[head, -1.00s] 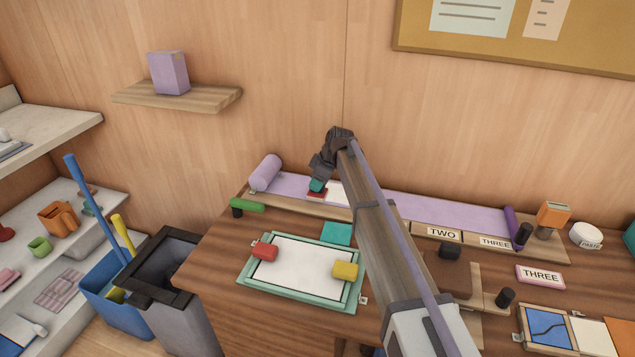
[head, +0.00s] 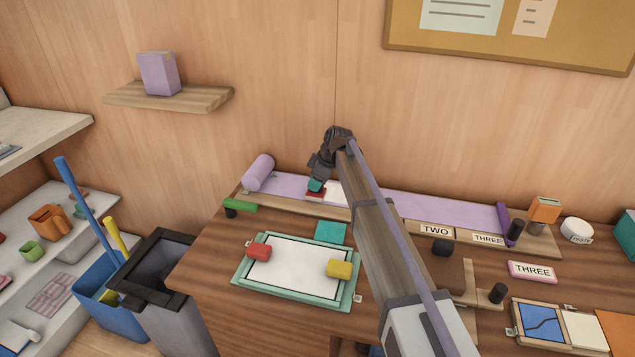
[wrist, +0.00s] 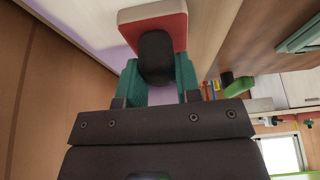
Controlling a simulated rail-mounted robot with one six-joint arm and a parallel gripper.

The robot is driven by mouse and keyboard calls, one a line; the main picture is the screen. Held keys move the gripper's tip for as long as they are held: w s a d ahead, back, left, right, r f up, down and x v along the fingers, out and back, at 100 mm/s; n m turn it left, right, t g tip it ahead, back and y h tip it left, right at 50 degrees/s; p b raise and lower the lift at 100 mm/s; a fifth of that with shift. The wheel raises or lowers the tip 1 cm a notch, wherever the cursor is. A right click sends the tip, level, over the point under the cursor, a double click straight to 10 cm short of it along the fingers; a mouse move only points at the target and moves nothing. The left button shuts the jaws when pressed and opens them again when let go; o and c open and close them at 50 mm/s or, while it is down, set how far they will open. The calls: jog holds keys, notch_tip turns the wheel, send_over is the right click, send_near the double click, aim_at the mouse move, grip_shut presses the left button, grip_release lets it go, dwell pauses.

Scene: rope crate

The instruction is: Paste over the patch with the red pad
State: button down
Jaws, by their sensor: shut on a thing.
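The red pad (wrist: 155,24) has a pale layer at its edge and a dark rounded knob (wrist: 157,58). My gripper (wrist: 158,72) has teal fingers shut on this knob. In the head view my gripper (head: 316,184) holds the red pad (head: 315,194) low over the lavender strip (head: 290,187) at the back of the table. A white patch (head: 337,199) on the strip shows just right of the pad. My arm hides part of the strip and perhaps part of the patch. I cannot tell whether the pad touches the surface.
A lavender roll (head: 259,172) and a green handle (head: 239,206) lie left of the pad. A green-framed board (head: 245,282) with red and yellow blocks lies in front. The paste pot (head: 577,230) and an orange block (head: 544,209) stand at the right.

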jog(key=shift+w+a+f, duration=0.1)
jog(key=shift+w+a, duration=0.05)
jog(key=shift+a, duration=0.75)
jog(key=shift+d, duration=0.15)
jog(key=shift+s+d, duration=0.2)
jog(key=shift+d, duration=0.85)
jog(key=shift+w+a, duration=0.15)
jog(key=shift+a, duration=0.95)
jog(key=shift+d, duration=0.15)
